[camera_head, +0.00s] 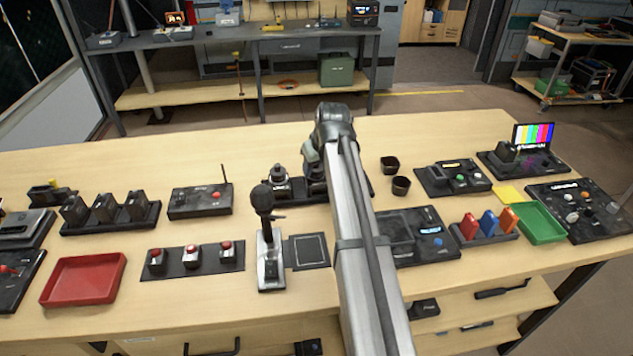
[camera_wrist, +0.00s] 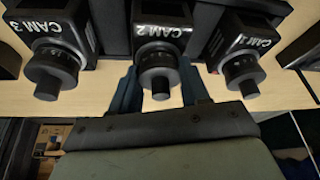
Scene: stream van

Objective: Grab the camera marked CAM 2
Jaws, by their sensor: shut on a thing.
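The camera marked CAM 2 (camera_wrist: 158,62) is in the middle of the wrist view, dark, with a round lens facing me. My gripper (camera_wrist: 159,84) has one finger on each side of it, shut on it around the lens end. The camera still appears level with its neighbours, by its black stand; whether it touches the stand I cannot tell. CAM 3 (camera_wrist: 50,50) is to its left and CAM 1 (camera_wrist: 238,50) to its right. In the head view my gripper (camera_head: 312,157) is behind the black microphone, and my arm hides much of the cameras.
A microphone (camera_head: 265,200) on a stand is close in front, left of my arm. Two dark cups (camera_head: 400,186) stand to the right. A red tray (camera_head: 84,280) and green tray (camera_head: 541,222) lie on the wooden table. Some bare tabletop lies behind the gripper.

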